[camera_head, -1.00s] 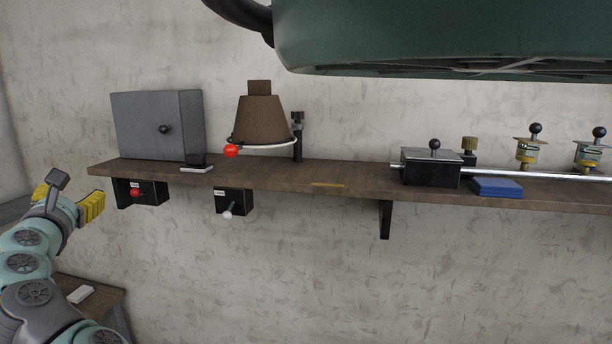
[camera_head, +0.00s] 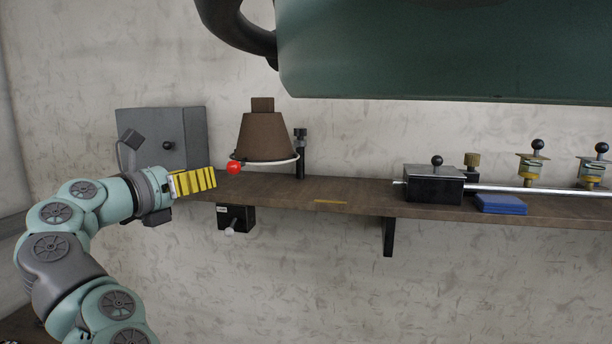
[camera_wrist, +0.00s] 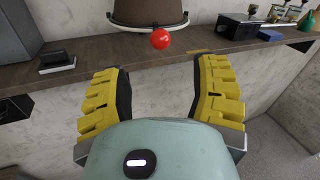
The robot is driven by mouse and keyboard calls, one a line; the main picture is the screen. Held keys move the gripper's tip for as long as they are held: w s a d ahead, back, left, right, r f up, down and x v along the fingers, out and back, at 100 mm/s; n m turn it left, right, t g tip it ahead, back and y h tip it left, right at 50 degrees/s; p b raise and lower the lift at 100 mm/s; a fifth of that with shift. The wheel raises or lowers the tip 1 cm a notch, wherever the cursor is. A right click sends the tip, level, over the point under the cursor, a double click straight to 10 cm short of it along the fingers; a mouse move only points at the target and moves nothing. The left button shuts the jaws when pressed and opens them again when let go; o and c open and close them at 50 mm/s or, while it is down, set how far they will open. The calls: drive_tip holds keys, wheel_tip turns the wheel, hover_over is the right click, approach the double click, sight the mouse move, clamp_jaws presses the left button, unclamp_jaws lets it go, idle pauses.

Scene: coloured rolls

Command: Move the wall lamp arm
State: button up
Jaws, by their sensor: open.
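The wall lamp (camera_head: 266,137) has a brown cone shade in a pale ring, beside a short black post (camera_head: 300,152) above the shelf. A red ball knob (camera_head: 233,167) sits at the ring's left front. My gripper (camera_head: 212,178) has yellow fingers and is just left of the knob in the head view. In the wrist view my gripper (camera_wrist: 160,90) is open and empty, its fingers wide apart. The red knob (camera_wrist: 160,39) shows beyond the fingertips, centred between them, with the lower shade (camera_wrist: 148,12) behind it. Whether a finger touches the knob cannot be told; they look apart.
The wooden shelf (camera_head: 345,194) runs along the wall. A grey box (camera_head: 185,125) stands at left behind my arm. A switch box (camera_head: 236,217) hangs under the shelf. A black box with a rod (camera_head: 433,185) and blue block (camera_head: 501,204) are at right.

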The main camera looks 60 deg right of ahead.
sight(240, 167)
drive_tip(key=d+p, duration=0.3)
drive_tip(key=d, duration=0.2)
drive_tip(key=shift+d, duration=0.35)
drive_tip(key=shift+d+r+p, duration=0.2)
drive_tip(key=shift+d+p, duration=0.25)
drive_tip(key=shift+p, duration=0.05)
drive_tip(key=d+p, duration=0.3)
drive_tip(key=shift+s+d, duration=0.1)
drive_tip(key=shift+d, duration=0.15)
drive_tip(key=shift+d+f+p, duration=0.2)
drive_tip(key=shift+d+p, duration=0.1)
drive_tip(key=shift+d, duration=0.15)
drive_tip(key=shift+o, duration=0.4)
clamp_jaws()
